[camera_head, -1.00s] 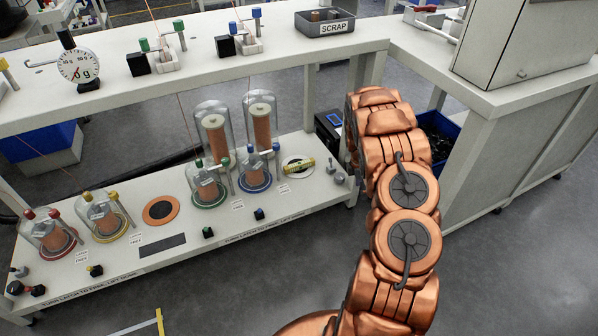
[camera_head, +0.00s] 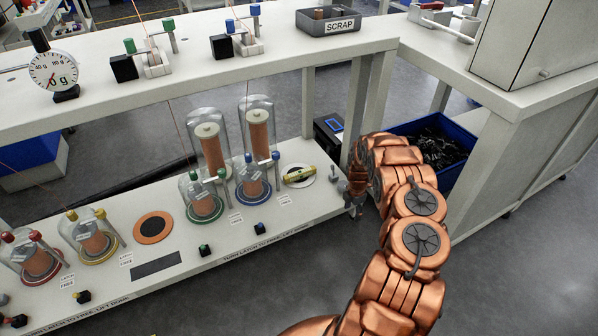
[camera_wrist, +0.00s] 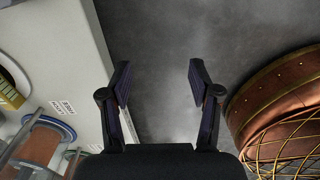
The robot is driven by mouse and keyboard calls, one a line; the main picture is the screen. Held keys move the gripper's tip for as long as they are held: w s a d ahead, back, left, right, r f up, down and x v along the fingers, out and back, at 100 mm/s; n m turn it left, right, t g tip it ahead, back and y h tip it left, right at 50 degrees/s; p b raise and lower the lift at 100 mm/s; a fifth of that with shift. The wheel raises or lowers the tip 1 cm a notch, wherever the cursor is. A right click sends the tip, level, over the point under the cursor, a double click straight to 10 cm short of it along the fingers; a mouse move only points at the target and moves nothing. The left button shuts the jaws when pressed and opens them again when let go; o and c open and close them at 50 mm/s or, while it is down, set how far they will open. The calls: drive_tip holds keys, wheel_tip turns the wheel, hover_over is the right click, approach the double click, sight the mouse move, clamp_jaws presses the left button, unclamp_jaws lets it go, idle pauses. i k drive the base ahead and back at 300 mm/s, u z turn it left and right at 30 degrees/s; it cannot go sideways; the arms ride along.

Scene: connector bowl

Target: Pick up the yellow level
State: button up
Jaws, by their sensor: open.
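In the wrist view a yellow piece (camera_wrist: 10,92), which looks like the level, is cut off at the left edge. My gripper (camera_wrist: 158,84) is open, with its two dark fingers apart and nothing but grey floor showing between them. It is to the right of the level, off the bench's edge. In the head view the arm's end is beside the bench's right end, and its fingers are hard to make out.
Glass domes with copper spools (camera_head: 258,140) stand just left of the level. Small grey knobs (camera_head: 334,176) are at its right. The upper shelf (camera_head: 200,85) overhangs behind. A blue bin (camera_head: 465,135) stands right of my arm. The floor in front is clear.

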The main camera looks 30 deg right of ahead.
sight(290, 178)
drive_tip(key=i, duration=1.2)
drive_tip(key=u, duration=0.05)
